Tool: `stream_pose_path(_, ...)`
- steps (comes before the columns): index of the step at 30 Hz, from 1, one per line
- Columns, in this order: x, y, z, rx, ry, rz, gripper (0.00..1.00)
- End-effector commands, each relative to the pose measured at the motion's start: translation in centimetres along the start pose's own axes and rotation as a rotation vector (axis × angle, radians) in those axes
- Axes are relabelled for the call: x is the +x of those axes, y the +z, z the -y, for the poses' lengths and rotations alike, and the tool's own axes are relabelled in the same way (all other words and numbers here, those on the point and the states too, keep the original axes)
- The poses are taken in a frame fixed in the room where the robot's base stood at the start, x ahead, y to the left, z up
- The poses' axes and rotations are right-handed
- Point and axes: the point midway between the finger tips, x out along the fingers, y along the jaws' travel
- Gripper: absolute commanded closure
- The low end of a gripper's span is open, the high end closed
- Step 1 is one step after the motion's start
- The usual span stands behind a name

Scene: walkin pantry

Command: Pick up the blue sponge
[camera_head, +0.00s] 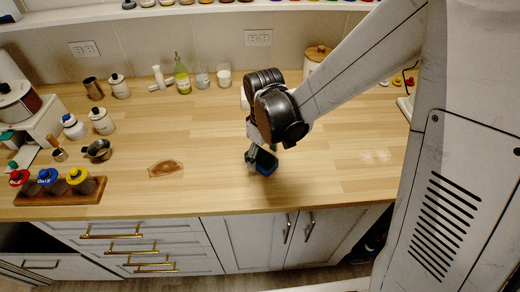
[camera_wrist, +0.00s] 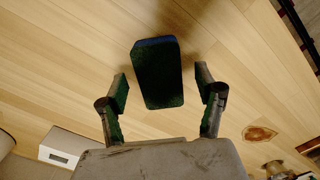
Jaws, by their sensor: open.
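The blue sponge (camera_head: 266,162) is on the wooden counter, partly hidden by my gripper in the head view. In the wrist view the sponge (camera_wrist: 158,72) shows a dark green face with a blue edge along its far end. My gripper (camera_head: 261,156) is at the sponge, low over the counter. In the wrist view my gripper (camera_wrist: 161,78) is open, with one finger on each side of the sponge. A gap shows between each finger and the sponge. I cannot tell how far the fingertips are above the counter.
A brown patch or flat dish (camera_head: 166,168) lies left of the sponge. A wooden rack (camera_head: 62,194) with several coloured-lid jars stands at the front left. A green bottle (camera_head: 182,76) and white jars stand along the back wall. The counter around the sponge is clear.

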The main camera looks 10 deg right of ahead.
Motion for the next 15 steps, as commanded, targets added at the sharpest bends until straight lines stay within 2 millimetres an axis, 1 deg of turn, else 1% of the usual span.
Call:
stream_pose_path(1, 0.6, -0.1, -0.1, 0.0, 0.0, 0.0, 0.33)
stream_pose_path(3, 1.2, -0.1, -0.1, 0.0, 0.0, 0.0, 0.33)
stream_pose_path(6, 1.7, 0.0, -0.1, 0.0, 0.0, 0.0, 0.33)
stream_pose_path(14, 1.9, 0.0, -0.1, 0.0, 0.0, 0.0, 0.33)
stream_pose_path(15, 1.9, 0.0, -0.1, 0.0, 0.0, 0.0, 0.37)
